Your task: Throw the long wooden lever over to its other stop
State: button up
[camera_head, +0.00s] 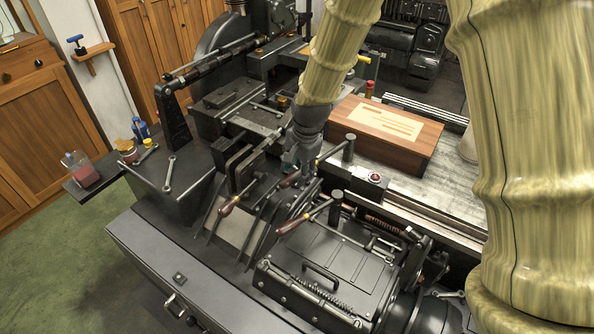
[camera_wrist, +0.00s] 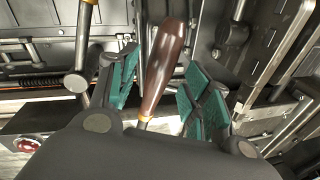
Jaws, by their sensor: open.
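A brown wooden lever handle (camera_wrist: 165,62) with a brass collar stands between the teal-padded fingers of my gripper (camera_wrist: 160,88) in the wrist view. The fingers are apart, with a visible gap on each side of the handle. In the head view my gripper (camera_head: 296,158) is low over the middle of the black machine. A wooden handle (camera_head: 289,181) shows just below it and seems to be the same one. Two other wooden handles, one at the left (camera_head: 229,205) and one lower right (camera_head: 293,224), are on nearby levers. I cannot tell the lever's stops.
A wooden box (camera_head: 383,132) with a pale label lies on the machine bed behind. Dark upright posts (camera_head: 335,208) and rods stand close to my gripper. A red button (camera_head: 375,177) is to the right.

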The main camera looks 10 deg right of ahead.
jog(key=shift+w+a+f, duration=0.15)
jog(key=shift+w+f, duration=0.05)
jog(key=shift+f, duration=0.75)
grip_shut()
